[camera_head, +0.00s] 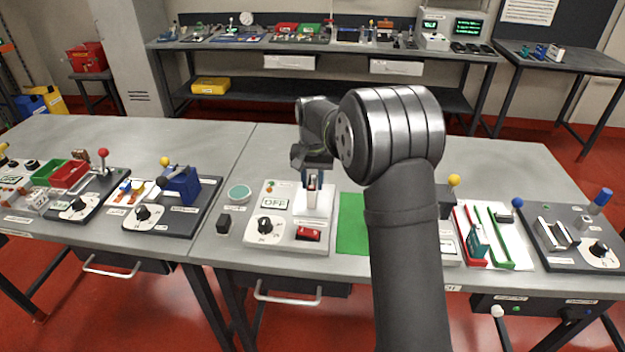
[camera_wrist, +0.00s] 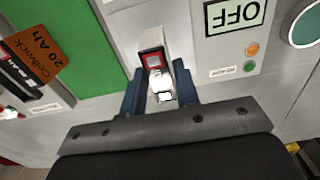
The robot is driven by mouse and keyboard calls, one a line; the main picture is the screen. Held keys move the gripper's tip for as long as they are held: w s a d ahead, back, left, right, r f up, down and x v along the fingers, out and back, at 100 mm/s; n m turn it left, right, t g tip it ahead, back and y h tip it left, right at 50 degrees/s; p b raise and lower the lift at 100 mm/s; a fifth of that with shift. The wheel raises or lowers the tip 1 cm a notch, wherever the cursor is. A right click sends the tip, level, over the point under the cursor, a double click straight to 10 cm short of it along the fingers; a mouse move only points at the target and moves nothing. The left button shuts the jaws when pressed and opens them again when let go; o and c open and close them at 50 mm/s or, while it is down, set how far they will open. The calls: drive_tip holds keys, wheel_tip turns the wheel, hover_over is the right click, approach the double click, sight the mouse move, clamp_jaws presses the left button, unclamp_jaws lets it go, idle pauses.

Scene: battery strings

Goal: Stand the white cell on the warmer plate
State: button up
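My gripper (camera_head: 312,186) points down over a white upright block (camera_head: 313,203) on the grey station with an OFF display. In the wrist view its two blue fingers (camera_wrist: 160,83) flank a narrow white piece with a dark red square (camera_wrist: 153,62), which looks like the white cell. The fingers lie close to its sides; I cannot tell whether they grip it. Its lower part is hidden. A round teal disc with a grey rim (camera_head: 238,193), which may be the warmer plate, lies left of the station and is empty. It also shows in the wrist view (camera_wrist: 308,27).
The station has a black dial (camera_head: 265,226) and a red switch (camera_head: 308,234). A green mat (camera_head: 352,225) lies to the right. A blue lever device (camera_head: 182,184) stands to the left.

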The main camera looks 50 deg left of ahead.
drive_tip(key=o, duration=0.4)
drive_tip(key=shift+c, duration=0.2)
drive_tip(key=shift+r, duration=0.1)
wheel_tip(320, 180, up, 17)
drive_tip(key=shift+r, duration=0.15)
idle(0.4)
wheel_tip(320, 180, down, 17)
drive_tip(key=shift+f, duration=0.2)
idle(0.4)
drive_tip(key=shift+r, duration=0.15)
